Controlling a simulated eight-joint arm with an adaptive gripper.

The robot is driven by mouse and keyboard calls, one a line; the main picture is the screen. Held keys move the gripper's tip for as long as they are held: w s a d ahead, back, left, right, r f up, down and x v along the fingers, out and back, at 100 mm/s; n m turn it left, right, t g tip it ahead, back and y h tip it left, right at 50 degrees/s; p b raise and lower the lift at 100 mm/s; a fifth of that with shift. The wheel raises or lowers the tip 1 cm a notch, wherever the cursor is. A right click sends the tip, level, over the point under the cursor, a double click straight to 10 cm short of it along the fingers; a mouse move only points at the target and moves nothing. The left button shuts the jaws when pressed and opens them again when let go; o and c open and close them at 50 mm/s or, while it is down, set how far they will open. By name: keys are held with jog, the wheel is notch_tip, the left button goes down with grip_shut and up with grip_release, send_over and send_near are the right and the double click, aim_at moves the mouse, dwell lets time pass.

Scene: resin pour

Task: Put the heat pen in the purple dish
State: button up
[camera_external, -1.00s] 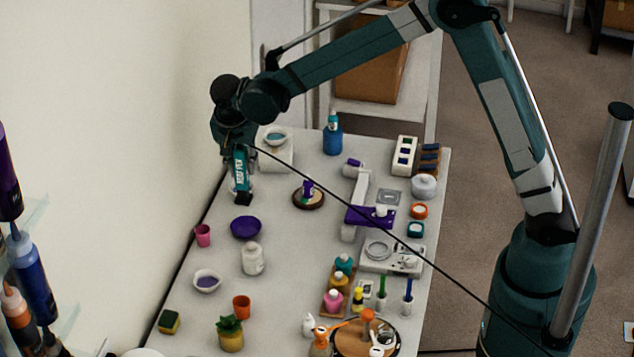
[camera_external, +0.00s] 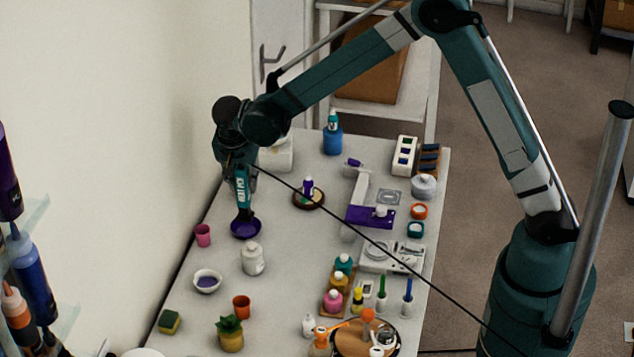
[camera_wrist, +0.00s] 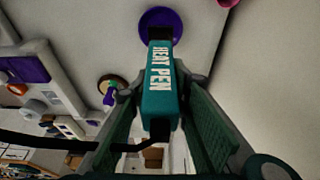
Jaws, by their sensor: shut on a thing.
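The heat pen (camera_external: 241,188) is a teal tool with white lettering, a dark tip and a black cord. It hangs upright, tip down, from my gripper (camera_external: 236,166). In the wrist view the heat pen (camera_wrist: 160,85) sits between the two fingers of my gripper (camera_wrist: 165,120), which is shut on it. The purple dish (camera_external: 246,234) stands on the table under the tip. The tip overlaps the dish in both views, and I cannot tell whether it touches. The purple dish (camera_wrist: 158,17) also shows at the top of the wrist view, partly hidden by the tip.
A pink cup (camera_external: 203,236) stands left of the dish, and a white bottle (camera_external: 253,260) and a white bowl (camera_external: 207,283) stand nearer. A purple device (camera_external: 370,217) is to the right. The heat pen's cord (camera_external: 360,231) stretches across the table to the right.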

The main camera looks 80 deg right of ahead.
aim_at(240, 170)
jog(key=shift+f, duration=1.85)
jog(key=shift+f, duration=0.35)
jog(key=o, duration=1)
jog(key=shift+c, duration=0.2)
jog(key=shift+r, duration=0.15)
jog(key=shift+r, duration=0.3)
jog(key=v, duration=1.1)
jog(key=shift+a+r, duration=0.15)
jog(key=shift+r, duration=0.25)
jog(key=shift+r, duration=0.1)
